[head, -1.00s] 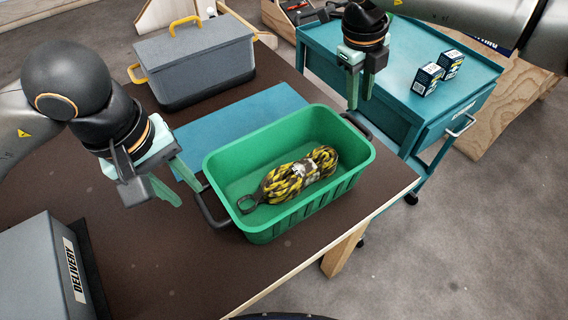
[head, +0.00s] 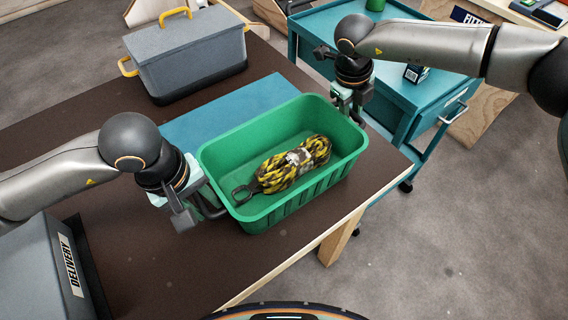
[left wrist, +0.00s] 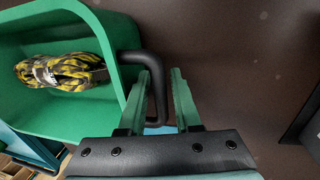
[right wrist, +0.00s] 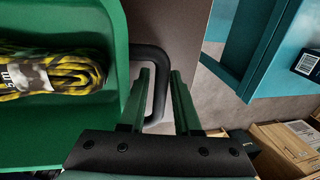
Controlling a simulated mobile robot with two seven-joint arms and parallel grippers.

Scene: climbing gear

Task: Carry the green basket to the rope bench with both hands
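The green basket (head: 275,213) stands on the brown table, with a coiled yellow-and-black rope (head: 296,164) inside. It has a dark handle at each short end. My left gripper (head: 206,206) is at the basket's left handle. In the left wrist view its two fingers stand apart on either side of the handle bar (left wrist: 158,85), not closed on it. My right gripper (head: 350,106) is at the far right end. In the right wrist view its open fingers straddle the other handle (right wrist: 160,82). The rope bench cannot be made out for certain.
A blue mat (head: 232,108) lies behind the basket on the brown table (head: 130,240). A grey lidded box (head: 190,60) stands at the back and a grey delivery box (head: 35,265) at the front left. A teal cart (head: 425,95) stands close to the right.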

